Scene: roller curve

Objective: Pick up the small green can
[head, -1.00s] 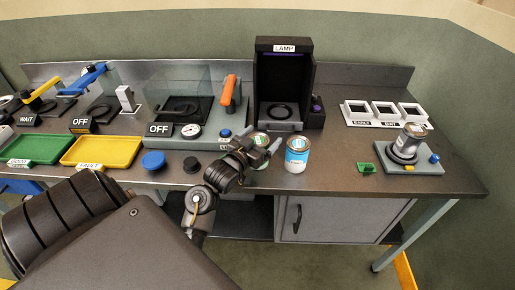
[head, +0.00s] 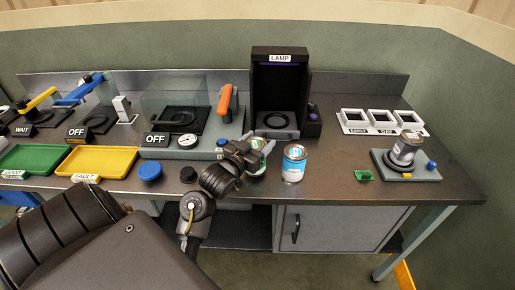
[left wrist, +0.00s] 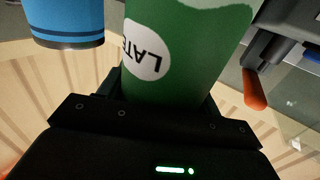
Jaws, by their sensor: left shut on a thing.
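The small green can (left wrist: 185,50) has a white oval label reading "LATE" and fills the middle of the left wrist view. In the head view the can (head: 257,144) shows only in part, behind the fingers of my left gripper (head: 258,156). My left gripper is shut on the can, at the front part of the bench before the lamp box. I cannot tell if the can's base touches the bench. My right gripper is not in view.
A blue and white can (head: 294,164) stands just right of the held can. The black lamp box (head: 280,80) is behind. A black knob (head: 188,174) and a blue knob (head: 150,171) are to the left. A small green block (head: 364,175) lies right; bare bench lies between.

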